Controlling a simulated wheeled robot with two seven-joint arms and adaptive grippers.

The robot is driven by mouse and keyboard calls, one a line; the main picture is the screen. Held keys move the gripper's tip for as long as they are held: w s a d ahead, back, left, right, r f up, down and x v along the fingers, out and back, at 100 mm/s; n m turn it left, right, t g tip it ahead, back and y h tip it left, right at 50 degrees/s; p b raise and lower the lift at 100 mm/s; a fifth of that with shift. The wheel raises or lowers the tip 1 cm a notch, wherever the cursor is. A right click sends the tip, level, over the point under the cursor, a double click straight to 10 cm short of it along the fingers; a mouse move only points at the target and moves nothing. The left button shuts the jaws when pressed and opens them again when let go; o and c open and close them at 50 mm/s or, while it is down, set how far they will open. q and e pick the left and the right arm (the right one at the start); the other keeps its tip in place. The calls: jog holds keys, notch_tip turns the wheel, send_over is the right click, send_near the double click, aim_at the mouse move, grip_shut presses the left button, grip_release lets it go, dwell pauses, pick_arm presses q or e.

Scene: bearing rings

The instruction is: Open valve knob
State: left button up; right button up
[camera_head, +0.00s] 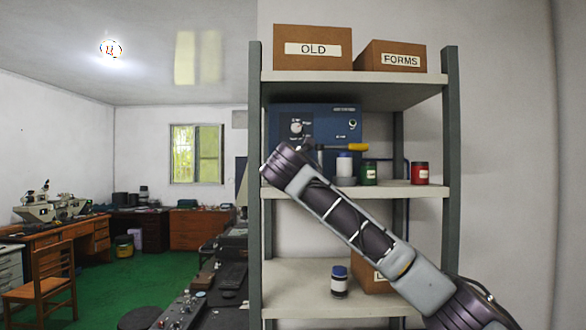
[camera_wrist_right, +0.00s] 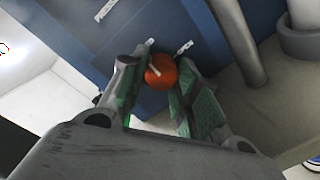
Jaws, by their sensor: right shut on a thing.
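An orange-red knob (camera_wrist_right: 162,71) with a pale line on its face is on the blue panel in the right wrist view. My right gripper (camera_wrist_right: 156,82) has its green-padded fingers on either side of the knob, shut on it. In the head view the blue panel (camera_head: 318,113) stands on the upper shelf, with a dial at its upper left. There my right arm crosses in front of the shelf and hides the red knob and most of the gripper. My left gripper is in neither view.
A yellow-handled lever (camera_head: 352,147) sticks out right of my arm. A white jar (camera_head: 344,164), a green jar (camera_head: 370,173) and a red jar (camera_head: 420,173) stand on the same shelf. Boxes sit on the top shelf. A grey shelf post (camera_head: 450,120) is at the right.

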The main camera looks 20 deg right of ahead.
jog(key=shift+f+m, duration=0.1)
jog(key=shift+m, duration=0.4)
jog(key=m+b, duration=0.1)
jog(key=m, duration=0.2)
jog(key=shift+a+m+b, duration=0.1)
jog(key=shift+m+b, duration=0.2)
jog(key=shift+b, duration=0.1)
jog(key=m+b, duration=0.1)
jog(key=m, duration=0.3)
jog(key=shift+g+y, duration=0.3)
jog(key=m+b, duration=0.1)
jog(key=m, duration=0.3)
jog(key=shift+m+y, duration=0.3)
jog(key=m, duration=0.4)
jog(key=shift+r+b, duration=0.2)
jog(key=shift+b, duration=0.1)
jog(key=shift+d, duration=0.2)
jog(key=o, duration=1)
jog(key=shift+c, duration=0.2)
jog(key=shift+o, duration=0.2)
jog(key=shift+r, duration=0.15)
